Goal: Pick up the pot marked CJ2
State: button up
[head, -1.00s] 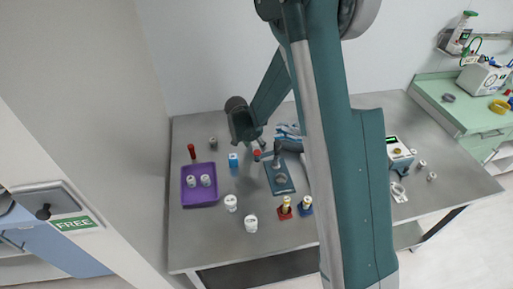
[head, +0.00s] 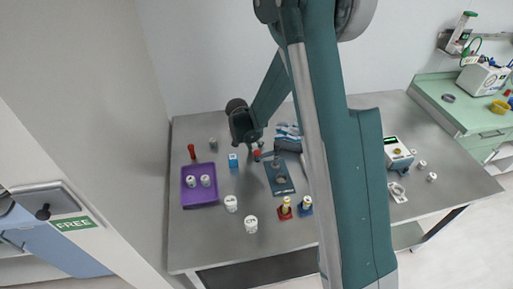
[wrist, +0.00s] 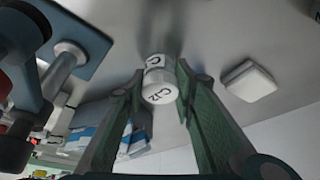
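A small white pot (wrist: 160,86) with CJ2 in dark letters on its lid stands between the fingers of my gripper (wrist: 159,70) in the wrist view. The fingers straddle it. A thin gap seems to show on the left side, and I cannot tell whether the right finger touches. In the head view my gripper (head: 254,146) is low over the back of the table, left of the blue stand (head: 284,188). There the pot is mostly hidden by the gripper.
A purple tray (head: 202,200) with two white pots lies to the left. Two more white pots, one of them nearer (head: 251,226), stand in front. A blue box (head: 233,161) and a red-topped tube (head: 191,152) are close by. The stand shows close beside my gripper in the wrist view (wrist: 88,32).

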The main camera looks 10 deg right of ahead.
jog(key=shift+r, duration=0.2)
jog(key=shift+r+p, duration=0.4)
jog(key=shift+r, duration=4.45)
